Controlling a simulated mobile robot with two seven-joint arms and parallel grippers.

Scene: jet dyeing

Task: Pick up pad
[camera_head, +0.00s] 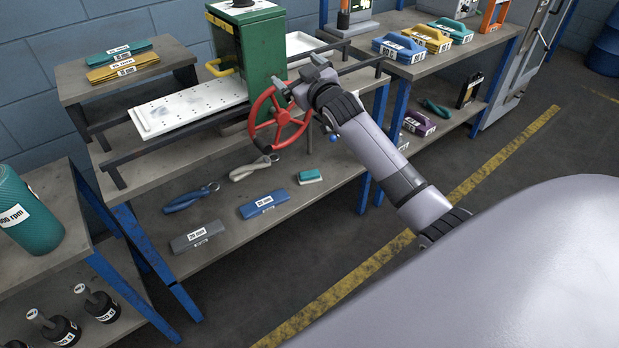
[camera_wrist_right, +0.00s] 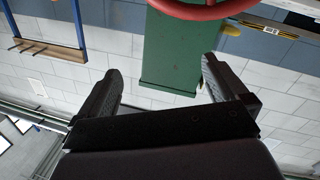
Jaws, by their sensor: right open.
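A small teal-and-white block (camera_head: 310,177), which looks like the pad, lies on the lower shelf under the green machine. It is not recognisable in the right wrist view. My right gripper (camera_head: 298,76) is beside the red handwheel, above and apart from the pad. It is open and empty in the right wrist view (camera_wrist_right: 161,76), with the green machine body (camera_wrist_right: 168,50) showing between its fingers. I cannot tell whether it touches the wheel. My left gripper is not in view.
The red handwheel (camera_head: 279,120) sits on the front of the green machine (camera_head: 248,50). A blue labelled block (camera_head: 264,204), a grey block (camera_head: 197,236) and two plier-like tools share the lower shelf. Blue table legs (camera_head: 375,150) stand to the right of the pad.

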